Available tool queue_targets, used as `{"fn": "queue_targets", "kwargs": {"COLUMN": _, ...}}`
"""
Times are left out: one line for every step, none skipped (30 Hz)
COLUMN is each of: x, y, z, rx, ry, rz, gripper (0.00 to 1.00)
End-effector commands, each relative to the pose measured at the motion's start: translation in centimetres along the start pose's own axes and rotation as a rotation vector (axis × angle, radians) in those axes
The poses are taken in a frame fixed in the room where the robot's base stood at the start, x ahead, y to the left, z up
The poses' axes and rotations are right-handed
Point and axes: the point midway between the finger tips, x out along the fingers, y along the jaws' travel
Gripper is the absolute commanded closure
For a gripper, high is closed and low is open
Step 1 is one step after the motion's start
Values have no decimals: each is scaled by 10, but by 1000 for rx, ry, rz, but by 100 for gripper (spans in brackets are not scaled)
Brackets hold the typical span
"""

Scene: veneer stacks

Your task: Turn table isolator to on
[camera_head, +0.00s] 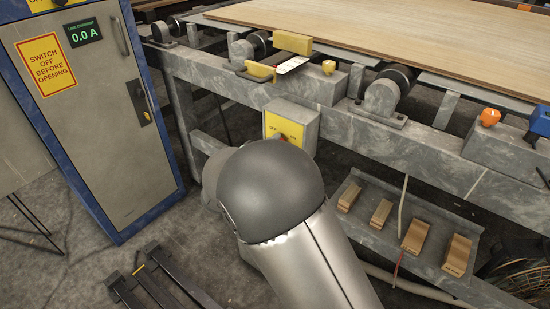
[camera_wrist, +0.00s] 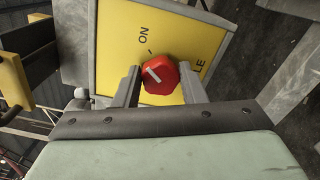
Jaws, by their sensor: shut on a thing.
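The table isolator is a grey box with a yellow face (camera_head: 279,125) on the table frame. In the wrist view its yellow plate (camera_wrist: 118,40) fills the upper middle, with "ON" readable and another word partly cut off to "LE". The red knob (camera_wrist: 160,80) has a white pointer line slanting across it, its angle relative to the marks hard to judge. My gripper (camera_wrist: 160,72) has one finger on each side of the knob and is shut on it. In the head view my arm hides the gripper and most of the knob.
A grey cabinet (camera_head: 95,120) with a "switch off before opening" sign and a 0.0 A display stands left. The conveyor table (camera_head: 400,135) carries a veneer sheet (camera_head: 420,35). Wooden blocks lie on a low shelf (camera_head: 385,238) at right. A black rack (camera_head: 160,285) lies on the floor.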

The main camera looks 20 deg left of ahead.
Motion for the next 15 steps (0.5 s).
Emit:
{"fn": "queue_targets", "kwargs": {"x": -1, "y": -5, "z": -2, "rx": 24, "ry": 1, "rz": -2, "gripper": 86}}
{"fn": "queue_targets", "kwargs": {"x": -1, "y": -5, "z": -2, "rx": 39, "ry": 1, "rz": -1, "gripper": 86}}
{"fn": "queue_targets", "kwargs": {"x": -1, "y": -4, "z": -2, "rx": 57, "ry": 1, "rz": -1, "gripper": 86}}
{"fn": "queue_targets", "kwargs": {"x": -1, "y": -4, "z": -1, "rx": 69, "ry": 1, "rz": -1, "gripper": 86}}
{"fn": "queue_targets", "kwargs": {"x": -1, "y": -4, "z": -1, "rx": 80, "ry": 1, "rz": -1, "gripper": 86}}
{"fn": "queue_targets", "kwargs": {"x": -1, "y": -4, "z": -1, "rx": 92, "ry": 1, "rz": -1, "gripper": 86}}
{"fn": "queue_targets", "kwargs": {"x": -1, "y": -4, "z": -1, "rx": 100, "ry": 1, "rz": -2, "gripper": 86}}
{"fn": "queue_targets", "kwargs": {"x": -1, "y": -3, "z": -1, "rx": 108, "ry": 1, "rz": -2, "gripper": 86}}
{"fn": "queue_targets", "kwargs": {"x": -1, "y": -3, "z": -1, "rx": 116, "ry": 1, "rz": -2, "gripper": 86}}
{"fn": "queue_targets", "kwargs": {"x": -1, "y": -3, "z": -1, "rx": 122, "ry": 1, "rz": -2, "gripper": 86}}
{"fn": "queue_targets", "kwargs": {"x": -1, "y": -3, "z": -1, "rx": 126, "ry": 1, "rz": -2, "gripper": 86}}
{"fn": "queue_targets", "kwargs": {"x": -1, "y": -2, "z": -1, "rx": 131, "ry": 1, "rz": -2, "gripper": 86}}
{"fn": "queue_targets", "kwargs": {"x": -1, "y": -2, "z": -1, "rx": 134, "ry": 1, "rz": -2, "gripper": 86}}
{"fn": "queue_targets", "kwargs": {"x": -1, "y": -2, "z": -1, "rx": 136, "ry": 1, "rz": -2, "gripper": 85}}
{"fn": "queue_targets", "kwargs": {"x": -1, "y": -2, "z": -1, "rx": 138, "ry": 1, "rz": -2, "gripper": 85}}
